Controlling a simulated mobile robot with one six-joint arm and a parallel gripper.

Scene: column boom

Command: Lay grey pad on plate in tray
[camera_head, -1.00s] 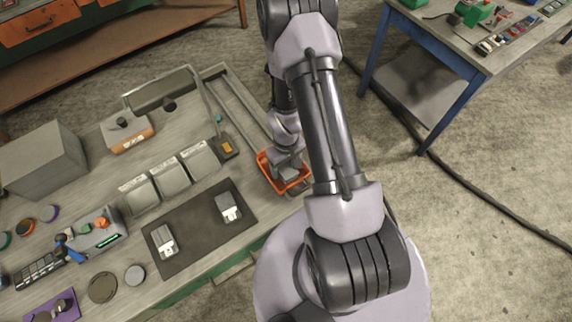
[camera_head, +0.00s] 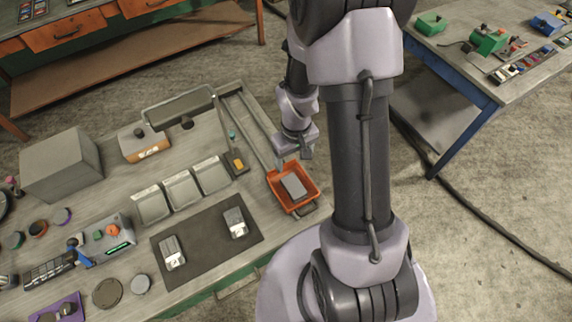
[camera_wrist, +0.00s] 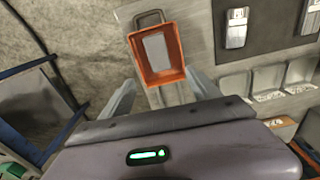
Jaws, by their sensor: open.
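The orange tray (camera_head: 311,194) stands at the right end of the workbench, and the wrist view shows it from above (camera_wrist: 165,77). A light grey rectangular piece (camera_head: 293,186) lies flat inside the tray, also visible in the wrist view (camera_wrist: 155,50). I cannot tell the pad from the plate beneath it; only one grey face shows clearly. My gripper (camera_wrist: 163,92) is open and empty, with its two fingers spread apart. In the head view my gripper (camera_head: 303,152) is above and behind the tray, clear of the grey piece.
A dark mat (camera_head: 204,241) with two grey-white devices lies left of the tray. Several shallow grey bins (camera_head: 182,190) sit behind it. A lamp-like frame (camera_head: 179,109) stands at the back of the bench. A blue-legged table (camera_head: 470,125) is at the right, with open floor between.

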